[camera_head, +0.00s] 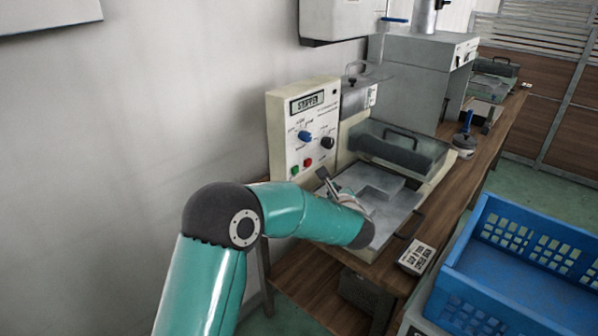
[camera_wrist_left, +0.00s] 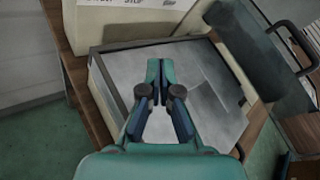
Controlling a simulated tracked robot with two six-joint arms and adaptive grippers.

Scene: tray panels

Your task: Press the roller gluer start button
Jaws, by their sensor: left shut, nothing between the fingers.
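The roller gluer's cream control panel (camera_head: 303,132) stands against the wall. Its display reads what looks like STOPPED. Below it are a blue knob (camera_head: 305,137), a black knob (camera_head: 327,142), a green button (camera_head: 295,170) and a red button (camera_head: 308,163). My left gripper (camera_head: 322,177) is in front of the panel's lower right, over the gluer's metal bed (camera_head: 372,177). In the left wrist view the gripper (camera_wrist_left: 161,66) is shut and empty, apart from the panel. The panel's lower front (camera_wrist_left: 125,25) shows at the top there, its buttons out of frame. My right gripper is not in view.
A blue crate (camera_head: 470,262) is at the right, and a small labelled block (camera_head: 416,258) sits at the table's front edge. Another machine (camera_head: 415,75) stands farther back.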

